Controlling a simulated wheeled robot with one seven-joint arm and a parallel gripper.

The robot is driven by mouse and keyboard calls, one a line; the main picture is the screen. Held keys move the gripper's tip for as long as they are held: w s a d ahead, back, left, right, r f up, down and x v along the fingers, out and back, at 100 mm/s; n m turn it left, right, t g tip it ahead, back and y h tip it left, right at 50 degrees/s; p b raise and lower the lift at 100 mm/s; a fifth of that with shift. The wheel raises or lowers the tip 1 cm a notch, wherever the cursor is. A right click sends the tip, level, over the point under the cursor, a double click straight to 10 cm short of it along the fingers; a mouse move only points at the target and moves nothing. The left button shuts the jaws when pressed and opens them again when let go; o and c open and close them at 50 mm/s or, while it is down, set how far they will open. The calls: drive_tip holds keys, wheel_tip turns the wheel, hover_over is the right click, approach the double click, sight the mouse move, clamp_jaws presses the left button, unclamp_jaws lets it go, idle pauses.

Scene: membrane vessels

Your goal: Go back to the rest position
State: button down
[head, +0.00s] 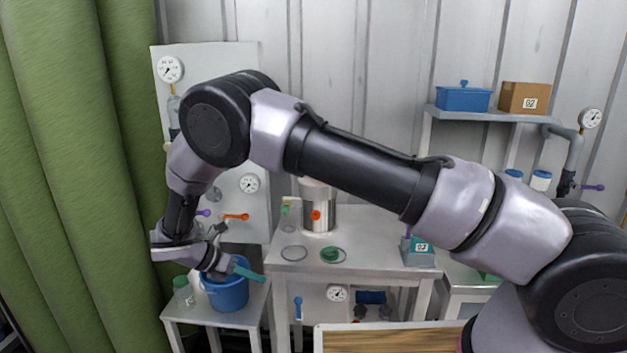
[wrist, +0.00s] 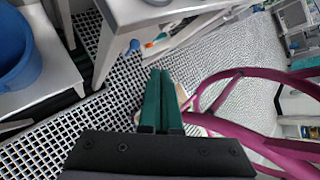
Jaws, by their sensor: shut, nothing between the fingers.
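My gripper (head: 247,270) is at the end of my arm on the left side of the head view, at the rim of the blue bucket (head: 231,292) as seen there. Its teal fingers are shut against each other, with nothing between them. In the wrist view the closed fingers (wrist: 161,100) point out over a white grid floor. The blue bucket also shows in the wrist view (wrist: 16,48) at the far left, apart from the fingers.
The bucket stands on a low white table (head: 205,318) beside a green-capped bottle (head: 184,290). A higher white table (head: 375,240) bears a steel vessel (head: 318,212) and rings. A green curtain (head: 70,150) hangs left. Magenta tubing (wrist: 215,100) runs close right of the fingers.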

drive_tip(key=w+d+r+m+g+y, duration=0.1)
drive_tip(key=w+d+r+m+y, duration=0.1)
drive_tip(key=d+r+m, duration=0.6)
drive_tip(key=w+d+r+m+g+y, duration=0.1)
drive_tip(key=w+d+r+m+y, duration=0.3)
drive_tip(key=r, duration=0.8)
drive_tip(key=w+d+r+m+g+y, duration=0.15)
drive_tip(key=d+r+m, duration=0.25)
drive_tip(key=d+r, duration=0.5)
drive_tip(key=s+d+r+m+t+y, duration=0.3)
drive_tip(key=s+d+r+m, duration=0.55)
drive_tip(key=d+r, duration=0.35)
drive_tip(key=s+d+r+m+t, duration=0.3)
drive_tip(key=s+d+m+t, duration=0.1)
drive_tip(key=s+d+m, duration=0.3)
drive_tip(key=s+m, duration=0.2)
drive_tip(key=shift+s+r, duration=0.25)
drive_tip(key=shift+s, duration=0.15)
